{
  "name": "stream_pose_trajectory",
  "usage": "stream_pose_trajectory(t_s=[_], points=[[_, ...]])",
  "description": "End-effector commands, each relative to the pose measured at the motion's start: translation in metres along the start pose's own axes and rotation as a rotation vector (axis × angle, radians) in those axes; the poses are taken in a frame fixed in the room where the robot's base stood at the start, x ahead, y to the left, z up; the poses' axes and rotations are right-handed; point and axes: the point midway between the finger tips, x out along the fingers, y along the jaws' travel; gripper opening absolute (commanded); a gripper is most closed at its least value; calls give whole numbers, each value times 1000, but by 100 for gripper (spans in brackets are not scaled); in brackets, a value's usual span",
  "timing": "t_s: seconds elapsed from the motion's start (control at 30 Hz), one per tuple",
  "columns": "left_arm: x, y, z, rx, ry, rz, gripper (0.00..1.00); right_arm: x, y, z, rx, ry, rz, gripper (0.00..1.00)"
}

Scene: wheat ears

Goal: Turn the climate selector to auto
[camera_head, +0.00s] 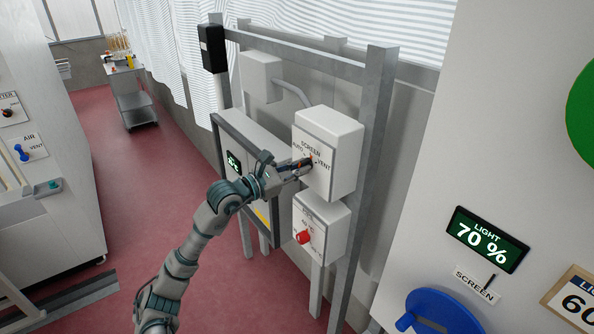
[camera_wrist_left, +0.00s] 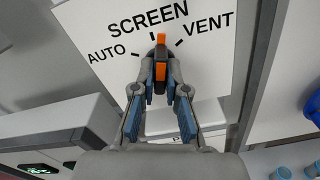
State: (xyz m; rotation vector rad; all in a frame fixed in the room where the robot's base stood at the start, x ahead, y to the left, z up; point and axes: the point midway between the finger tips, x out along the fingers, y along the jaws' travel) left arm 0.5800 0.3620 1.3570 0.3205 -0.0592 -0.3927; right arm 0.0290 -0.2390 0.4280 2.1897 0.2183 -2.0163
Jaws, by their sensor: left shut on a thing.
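The climate selector (camera_wrist_left: 161,42) is a knob with an orange and black handle on a white panel (camera_wrist_left: 105,20) marked AUTO, SCREEN and VENT. In the left wrist view its orange end points up toward SCREEN, between AUTO at left and VENT at right. In the head view the panel is on the front of a white box (camera_head: 342,137) on a grey frame. My left gripper (camera_wrist_left: 160,76) is shut on the selector, one finger on each side. In the head view my left gripper (camera_head: 300,167) covers most of the knob. My right gripper is not in view.
Below is another white box (camera_head: 325,222) with a red knob (camera_head: 303,237). A grey cabinet (camera_head: 262,150) with a green display stands left of the selector box. At right is a panel with a LIGHT 70 % display (camera_head: 487,240) and a blue wheel (camera_head: 445,312). Red floor lies open at left.

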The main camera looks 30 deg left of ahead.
Motion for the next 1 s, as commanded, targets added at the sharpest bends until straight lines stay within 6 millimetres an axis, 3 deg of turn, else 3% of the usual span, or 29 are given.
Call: stream_pose_trajectory(t_s=[0.57, 1.0], points=[[-3, 7, 6, -546, -20, 7, 0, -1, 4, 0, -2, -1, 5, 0], [-4, 10, 6, -963, -22, 6, 0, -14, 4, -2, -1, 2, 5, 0]])
